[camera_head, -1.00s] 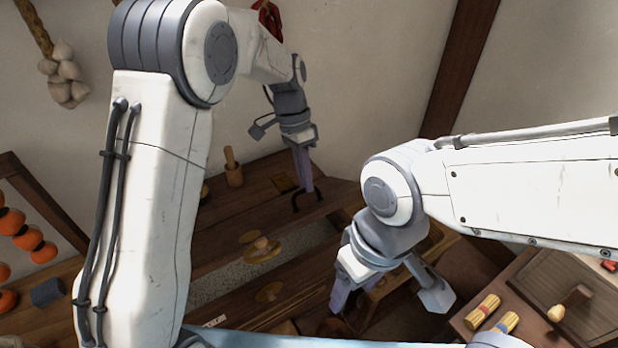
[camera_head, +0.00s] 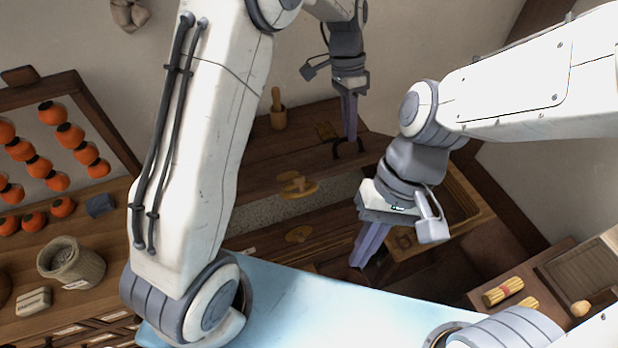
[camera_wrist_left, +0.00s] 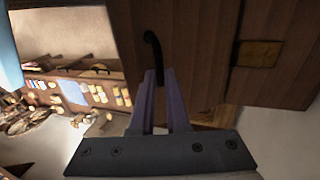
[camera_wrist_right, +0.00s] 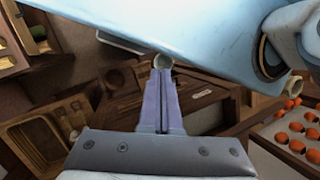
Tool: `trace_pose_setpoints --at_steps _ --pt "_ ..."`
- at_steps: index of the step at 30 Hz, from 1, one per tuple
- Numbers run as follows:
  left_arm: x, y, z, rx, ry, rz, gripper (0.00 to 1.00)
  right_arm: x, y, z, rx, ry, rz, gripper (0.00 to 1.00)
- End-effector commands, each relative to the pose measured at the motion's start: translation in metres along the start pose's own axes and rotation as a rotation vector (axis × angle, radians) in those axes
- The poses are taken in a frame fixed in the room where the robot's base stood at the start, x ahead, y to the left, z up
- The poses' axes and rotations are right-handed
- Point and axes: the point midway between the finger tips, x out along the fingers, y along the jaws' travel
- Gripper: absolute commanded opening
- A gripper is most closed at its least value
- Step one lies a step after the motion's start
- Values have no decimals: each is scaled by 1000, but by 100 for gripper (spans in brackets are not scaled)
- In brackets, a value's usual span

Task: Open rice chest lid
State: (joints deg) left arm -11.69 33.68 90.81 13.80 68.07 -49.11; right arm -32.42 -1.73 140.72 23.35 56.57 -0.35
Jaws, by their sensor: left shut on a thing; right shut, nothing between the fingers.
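The rice chest lid (camera_head: 300,140) is a dark wooden board with a brass-coloured plate (camera_head: 326,131) and a black bow handle (camera_head: 336,152). My left gripper (camera_head: 349,150) is shut on the black handle at the lid's right part. The left wrist view also shows the handle (camera_wrist_left: 152,50) at the fingertips, with the plate (camera_wrist_left: 258,53) to its right. In front of the lid, a strip of grey speckled rice (camera_head: 262,213) shows in the chest. My right gripper (camera_head: 364,258) is shut and empty, lower and in front of the chest; its fingertips also show in the right wrist view (camera_wrist_right: 162,75).
A wooden tray (camera_head: 465,212) is at right. Orange fruit (camera_head: 38,166) hangs on a rack at left, above a woven sack (camera_head: 72,264). My arm covers part of the chest.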

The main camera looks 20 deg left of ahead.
Motion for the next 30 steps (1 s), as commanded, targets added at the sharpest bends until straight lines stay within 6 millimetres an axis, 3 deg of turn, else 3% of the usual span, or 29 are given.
trace_pose_setpoints --at_steps 6,16,23,30 --pt "1 -6 1 -3 3 -13 0 20 -16 -14 341 -294 -200 0" --pt "1 -6 1 -4 2 -13 0 39 -19 -40 806 -755 -444 0" --pt "1 -6 1 -4 2 -13 0 51 -8 -66 1090 -1090 -630 0" --pt "1 -6 1 -4 2 -13 0 66 15 -92 1322 -1443 -837 0"
